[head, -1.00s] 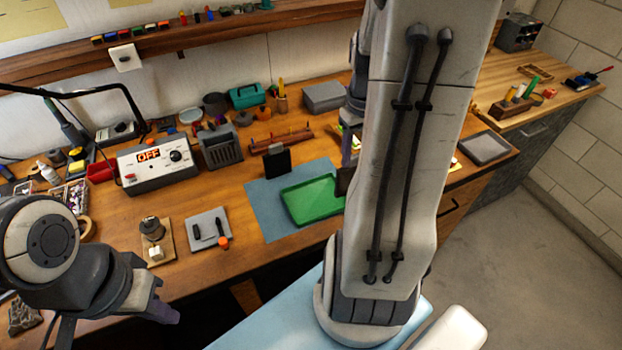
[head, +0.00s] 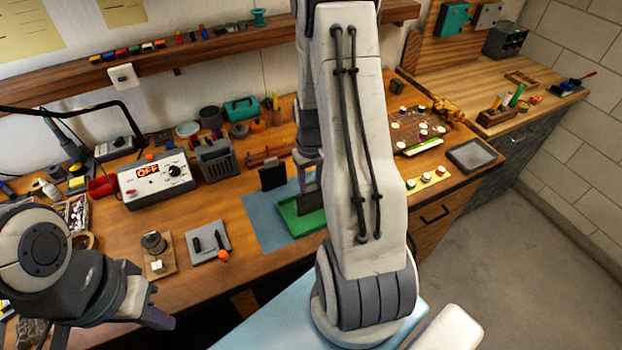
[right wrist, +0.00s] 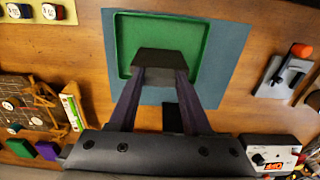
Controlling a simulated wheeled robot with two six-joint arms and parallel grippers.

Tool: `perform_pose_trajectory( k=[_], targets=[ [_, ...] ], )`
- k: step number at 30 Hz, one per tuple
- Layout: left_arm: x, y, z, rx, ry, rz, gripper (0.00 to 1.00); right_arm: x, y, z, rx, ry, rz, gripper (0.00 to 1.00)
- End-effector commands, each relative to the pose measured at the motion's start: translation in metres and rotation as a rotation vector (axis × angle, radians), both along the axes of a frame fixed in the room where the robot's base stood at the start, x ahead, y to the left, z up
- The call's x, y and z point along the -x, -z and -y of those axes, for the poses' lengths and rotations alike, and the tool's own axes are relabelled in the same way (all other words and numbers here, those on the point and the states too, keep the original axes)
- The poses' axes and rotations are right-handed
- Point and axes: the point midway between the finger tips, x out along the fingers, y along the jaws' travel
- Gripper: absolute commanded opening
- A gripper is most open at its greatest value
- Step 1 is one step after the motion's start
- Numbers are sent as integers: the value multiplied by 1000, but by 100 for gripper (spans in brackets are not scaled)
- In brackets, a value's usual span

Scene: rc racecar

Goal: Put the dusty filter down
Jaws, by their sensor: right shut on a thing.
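The dusty filter (right wrist: 160,62), a dark flat piece, is between the fingertips of my right gripper (right wrist: 160,74). In the head view the filter (head: 309,203) is upright above the green tray (head: 291,222), partly behind my right arm. In the right wrist view it overlaps the near middle of the tray (right wrist: 123,45); I cannot tell if it touches. The tray lies on a blue mat (head: 262,222). My left gripper (head: 108,325) is empty at the lower left, its fingers apart.
A black upright block (head: 272,177) stands at the mat's back edge. A control box (head: 157,178) reading OFF stands to the left, with a grey pad (head: 208,242) in front of it. A circuit board (head: 415,128) and a grey tray (head: 472,155) lie to the right.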

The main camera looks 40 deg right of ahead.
Motion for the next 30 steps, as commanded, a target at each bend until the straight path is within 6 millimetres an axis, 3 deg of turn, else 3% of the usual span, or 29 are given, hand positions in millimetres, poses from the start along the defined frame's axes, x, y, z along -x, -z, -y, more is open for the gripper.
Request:
perform_pose_trajectory(
  k=[9, 10, 12, 25, 30],
  targets=[
    [0, 4, 0, 0, 0, 0, 0, 0, 4, 0, 0, -1, 0, 0],
    [0, 4, 0, 0, -1, 0, 0, 0, 4, 0, 0, -1, 0, 52],
    [0, 3, 0, 0, -1, 0, 0, 0, 3, 0, 0, -1, 0, 78],
    [0, 2, 0, 0, 0, 0, 0, -1, -4, 0, 2, -1, 4, 78],
    [0, 11, 0, 0, -2, 0, 0, -1, -28, 1, 4, -1, 6, 78]
  ],
)
